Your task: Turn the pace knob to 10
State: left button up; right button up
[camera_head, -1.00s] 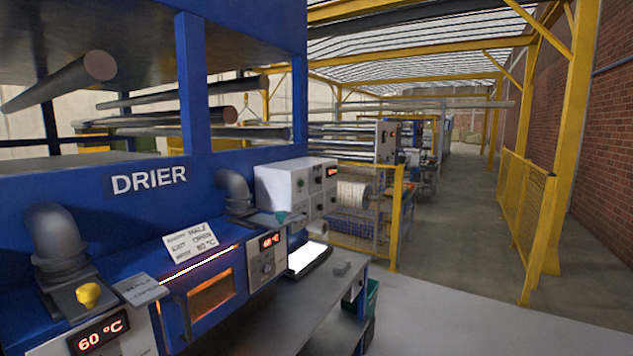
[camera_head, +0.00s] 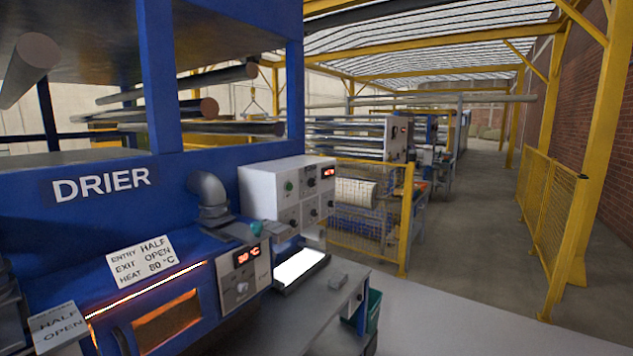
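A second panel (camera_head: 243,276) with a red display and a knob (camera_head: 242,289) is on the drier's front. Neither of my grippers is in view.
The blue drier (camera_head: 105,184) fills the left side, with a note card (camera_head: 142,256) on it. A grey bench (camera_head: 318,307) with a bright light panel (camera_head: 300,267) juts out below the control box. A yellow mesh fence (camera_head: 372,216) stands beyond. The floor at right is clear.

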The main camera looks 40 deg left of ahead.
aim_at(311, 182)
jog(key=i+u, duration=0.15)
jog(key=i, duration=2.2)
jog(key=i+j+z, duration=0.1)
jog(key=i, duration=0.65)
jog(key=i+u, duration=0.1)
jog(key=i, duration=0.7)
jog(key=i+l+u, duration=0.1)
jog(key=i, duration=0.7)
jog(key=i+l+u, duration=0.1)
jog(key=i+u, duration=0.3)
jog(key=i, duration=0.35)
jog(key=i+u, duration=0.8)
jog(key=k+l, duration=0.05)
